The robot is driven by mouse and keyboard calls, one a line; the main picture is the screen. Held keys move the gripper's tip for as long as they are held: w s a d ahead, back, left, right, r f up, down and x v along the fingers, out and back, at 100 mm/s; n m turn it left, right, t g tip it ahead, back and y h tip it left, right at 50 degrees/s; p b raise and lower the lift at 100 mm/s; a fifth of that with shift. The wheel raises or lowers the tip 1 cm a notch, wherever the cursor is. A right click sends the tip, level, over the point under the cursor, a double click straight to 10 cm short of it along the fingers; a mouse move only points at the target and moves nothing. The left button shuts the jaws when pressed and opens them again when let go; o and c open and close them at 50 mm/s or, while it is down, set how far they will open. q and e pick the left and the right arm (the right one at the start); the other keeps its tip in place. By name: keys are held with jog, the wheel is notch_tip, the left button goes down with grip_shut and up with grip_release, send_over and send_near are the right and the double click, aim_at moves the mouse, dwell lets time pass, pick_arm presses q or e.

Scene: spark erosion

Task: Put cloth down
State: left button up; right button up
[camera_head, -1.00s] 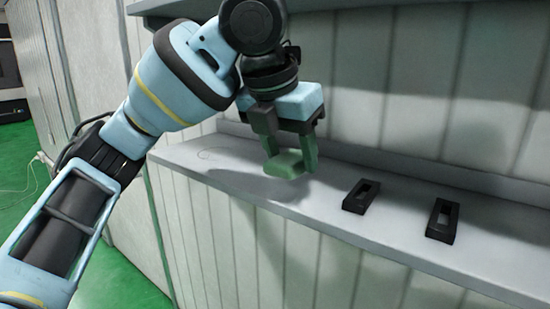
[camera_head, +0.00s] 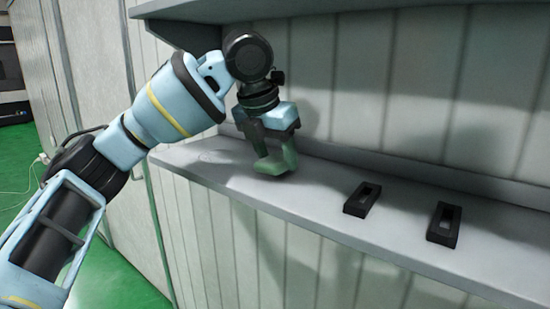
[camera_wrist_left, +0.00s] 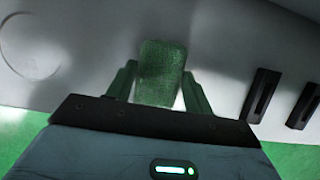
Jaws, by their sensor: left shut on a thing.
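My left gripper (camera_head: 275,160) is over the left part of the grey shelf (camera_head: 330,213), pointing down. It is shut on the cloth (camera_wrist_left: 162,72), a small green block-like piece that shows between its two green fingers in the left wrist view. In the head view the cloth (camera_head: 270,167) and the fingers are close in colour and hard to tell apart. The cloth is very low over the shelf; I cannot tell whether it touches. My right gripper is in neither view.
Two black slotted holders (camera_head: 362,199) (camera_head: 443,224) stand on the shelf to the right of the gripper. A faint circle (camera_wrist_left: 30,45) marks the shelf to the left. A panelled wall (camera_head: 420,80) rises behind, and an upper ledge (camera_head: 180,10) overhangs. The shelf between gripper and holders is clear.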

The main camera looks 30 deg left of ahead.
aim_at(275, 158)
pick_arm(q)
jog(key=shift+f, duration=0.5)
jog(key=shift+f, duration=0.1)
jog(key=o, duration=0.9)
jog(key=shift+s+r, duration=0.1)
jog(key=shift+r, duration=0.4)
jog(key=v, duration=0.4)
jog(key=shift+s+r, duration=0.25)
jog(key=s, duration=0.7)
jog(key=s+a, duration=0.1)
jog(key=s, duration=0.3)
jog(key=shift+s+a+f, duration=0.15)
jog(key=shift+s, duration=0.2)
